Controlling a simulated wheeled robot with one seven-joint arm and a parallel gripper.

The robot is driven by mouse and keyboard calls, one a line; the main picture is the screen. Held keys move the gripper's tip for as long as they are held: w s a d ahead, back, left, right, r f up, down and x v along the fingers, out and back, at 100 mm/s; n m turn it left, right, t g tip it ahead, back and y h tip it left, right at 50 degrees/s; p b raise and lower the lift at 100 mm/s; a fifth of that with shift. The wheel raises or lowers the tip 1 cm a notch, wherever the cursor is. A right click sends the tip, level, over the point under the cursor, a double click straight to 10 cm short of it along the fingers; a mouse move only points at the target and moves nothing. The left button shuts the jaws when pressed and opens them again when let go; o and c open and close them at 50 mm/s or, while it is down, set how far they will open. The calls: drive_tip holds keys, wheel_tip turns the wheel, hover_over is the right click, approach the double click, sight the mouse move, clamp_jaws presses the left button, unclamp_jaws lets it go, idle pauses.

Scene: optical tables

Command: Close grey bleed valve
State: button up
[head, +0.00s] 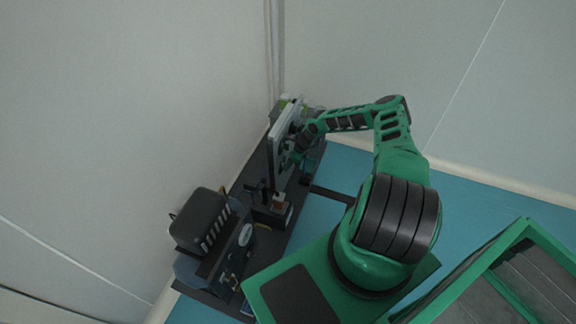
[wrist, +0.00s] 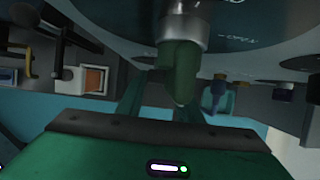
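My gripper (wrist: 158,100) reaches up from the bottom of the wrist view, its two green fingers apart. A silver-grey cylindrical fitting (wrist: 184,28) with a rounded green handle (wrist: 181,72) hangs from the large grey panel (wrist: 245,30), just beyond and partly between the fingers. I cannot tell whether the fingers touch the handle. No valve stands out clearly as the grey bleed valve. In the head view my arm reaches to the upright panel (head: 283,135) on the dark bench; the fingertips are too small to make out there.
A small blue fitting (wrist: 216,92) and a dark blue one (wrist: 285,92) sit on the panel's lower edge to the right. An orange-and-white block (wrist: 94,79) is at left. In the head view, a black box (head: 200,220) stands at the bench's near end.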

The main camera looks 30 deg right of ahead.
drive_tip(key=shift+a, duration=0.1)
drive_tip(key=shift+s+a+f+n+t+h, duration=0.35)
drive_tip(key=shift+a+n+t+h, duration=0.15)
drive_tip(key=shift+t+h, duration=1)
drive_tip(key=shift+s+a+f+n+t+h, duration=0.35)
drive_tip(key=shift+n+t+h, duration=0.15)
drive_tip(key=shift+t+h, duration=0.95)
drive_tip(key=shift+s+a+f+n+t+h, duration=0.3)
drive_tip(key=shift+a+n+t+h, duration=0.2)
drive_tip(key=shift+t+h, duration=1)
drive_tip(key=shift+f, duration=0.1)
drive_tip(key=o, duration=0.8)
drive_tip(key=shift+o, duration=1.4)
drive_tip(key=shift+d+h, duration=0.15)
drive_tip(key=shift+h, duration=0.1)
